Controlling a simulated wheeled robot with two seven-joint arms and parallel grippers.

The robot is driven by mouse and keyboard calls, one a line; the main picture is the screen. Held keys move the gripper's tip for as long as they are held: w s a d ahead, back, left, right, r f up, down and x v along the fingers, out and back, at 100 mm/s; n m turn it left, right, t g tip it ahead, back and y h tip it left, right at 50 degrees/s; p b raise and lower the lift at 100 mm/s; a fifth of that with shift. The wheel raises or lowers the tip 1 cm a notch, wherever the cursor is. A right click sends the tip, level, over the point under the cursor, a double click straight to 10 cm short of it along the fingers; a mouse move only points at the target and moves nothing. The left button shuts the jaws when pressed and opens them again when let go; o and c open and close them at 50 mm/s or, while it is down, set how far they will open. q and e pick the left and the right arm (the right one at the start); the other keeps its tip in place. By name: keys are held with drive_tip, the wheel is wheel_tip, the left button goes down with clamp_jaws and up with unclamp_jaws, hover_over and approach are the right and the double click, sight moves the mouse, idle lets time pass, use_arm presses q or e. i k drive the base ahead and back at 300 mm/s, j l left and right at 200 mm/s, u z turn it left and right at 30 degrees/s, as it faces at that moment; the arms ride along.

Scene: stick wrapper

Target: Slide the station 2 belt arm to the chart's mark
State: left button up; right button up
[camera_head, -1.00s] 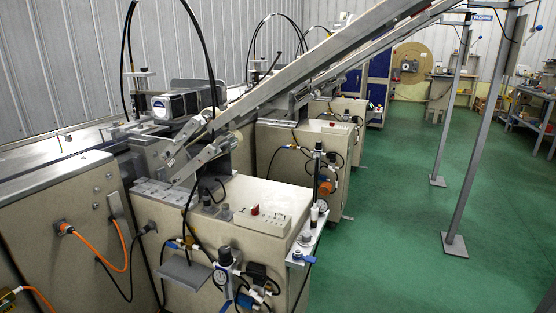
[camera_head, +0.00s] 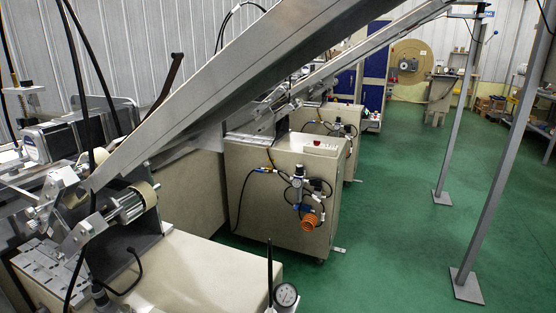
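A long grey belt arm (camera_head: 225,95) slopes from the lower left up to the top right across the view. Its low end sits by rollers (camera_head: 130,204) and a bracket on the nearest beige machine cabinet (camera_head: 195,275). A second sloping belt arm (camera_head: 375,47) runs behind it, above another beige cabinet (camera_head: 275,195). I cannot tell from any label which arm belongs to station 2. No chart or mark can be made out. Neither of my grippers is in view.
A dark motor (camera_head: 75,132) stands left of the near arm. A pressure gauge (camera_head: 286,295) is at the near cabinet's edge. Grey posts (camera_head: 497,165) with foot plates stand at the right. The green floor (camera_head: 390,235) between cabinets and posts is clear.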

sight(279, 92)
drive_tip(key=i+l, duration=1.5)
drive_tip(key=i, duration=0.2)
